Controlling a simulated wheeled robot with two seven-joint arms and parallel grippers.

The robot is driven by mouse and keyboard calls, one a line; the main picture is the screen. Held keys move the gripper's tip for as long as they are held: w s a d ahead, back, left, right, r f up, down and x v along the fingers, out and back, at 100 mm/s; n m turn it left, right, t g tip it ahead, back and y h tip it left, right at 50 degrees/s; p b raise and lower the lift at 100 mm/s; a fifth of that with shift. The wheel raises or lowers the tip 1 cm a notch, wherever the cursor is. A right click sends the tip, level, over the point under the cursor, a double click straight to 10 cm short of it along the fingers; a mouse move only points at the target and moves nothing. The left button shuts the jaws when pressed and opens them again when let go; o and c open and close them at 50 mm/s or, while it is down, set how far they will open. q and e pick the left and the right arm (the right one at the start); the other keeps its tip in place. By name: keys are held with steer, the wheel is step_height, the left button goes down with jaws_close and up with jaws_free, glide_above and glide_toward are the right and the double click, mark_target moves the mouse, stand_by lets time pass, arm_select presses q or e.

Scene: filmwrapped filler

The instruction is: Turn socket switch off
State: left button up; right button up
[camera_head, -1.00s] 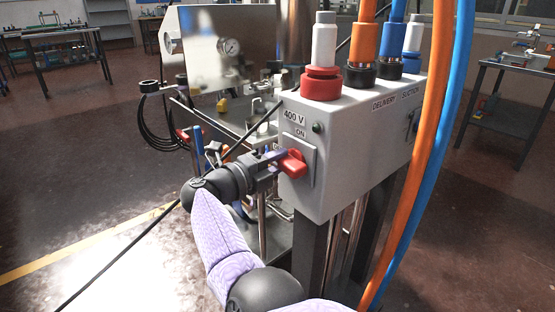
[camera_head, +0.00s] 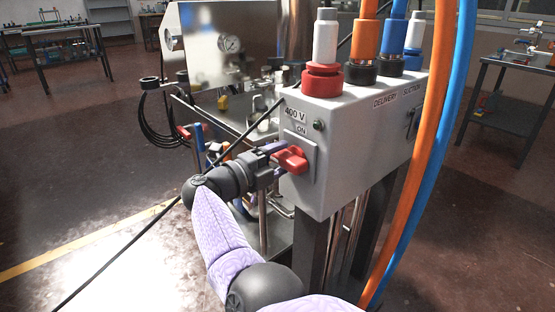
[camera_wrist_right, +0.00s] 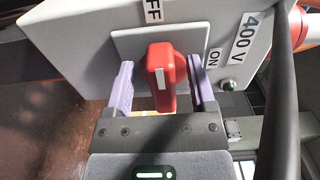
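The red switch handle (camera_head: 290,159) sits on a square plate on the front of the grey socket box (camera_head: 350,165). An "ON" label is above it in the head view. My right gripper (camera_wrist_right: 161,88) is around the handle, with one purple finger on each side. In the right wrist view the fingers are open, with a gap between each finger and the handle (camera_wrist_right: 161,75). The handle's long side, with a white mark, runs up toward a partly cut-off "FF" label (camera_wrist_right: 152,10); the "ON" label (camera_wrist_right: 212,58) is to the right.
Orange (camera_head: 425,150) and blue (camera_head: 450,130) hoses hang in front of the box's right side. Plugs stand on its top. A black cable (camera_head: 150,220) runs behind my right gripper. A metal rig with a gauge (camera_head: 229,43) stands behind.

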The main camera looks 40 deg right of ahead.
steer(key=a, duration=1)
steer(key=shift+s, duration=0.35)
